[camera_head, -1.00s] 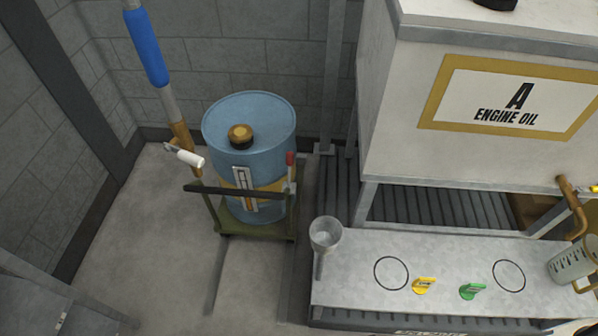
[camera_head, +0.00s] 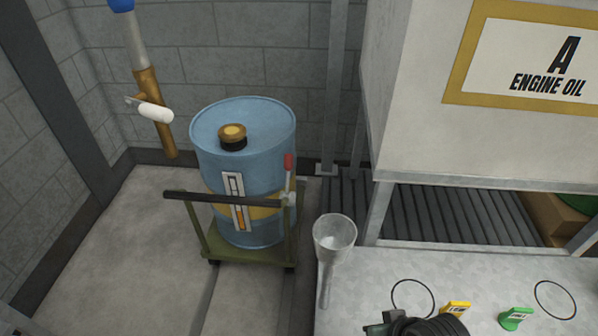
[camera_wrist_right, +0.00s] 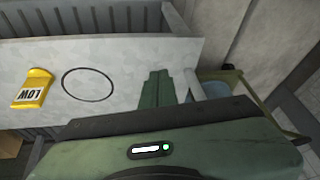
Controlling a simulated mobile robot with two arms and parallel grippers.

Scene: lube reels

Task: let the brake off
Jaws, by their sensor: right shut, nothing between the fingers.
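A blue drum (camera_head: 240,160) stands upright on a green cart (camera_head: 250,256) with a dark push bar (camera_head: 222,198). A lever with a red grip (camera_head: 288,162) stands upright at the cart's right side, beside the drum, fixed near the bar's right end. My right gripper (camera_head: 377,324) enters at the bottom of the head view, over the bench and well apart from the lever. In the right wrist view its green fingers (camera_wrist_right: 157,88) are together, with nothing between them. Part of the cart (camera_wrist_right: 243,88) shows beyond them, but I cannot make out the lever there. My left gripper is out of view.
A grey bench (camera_head: 375,272) with a clear funnel (camera_head: 334,233), a yellow tag (camera_head: 457,308) and a green tag (camera_head: 515,318) lies right of the cart. A large engine oil tank (camera_head: 420,100) stands behind. A pipe with a white handle (camera_head: 155,112) hangs at left. Floor left of the cart is clear.

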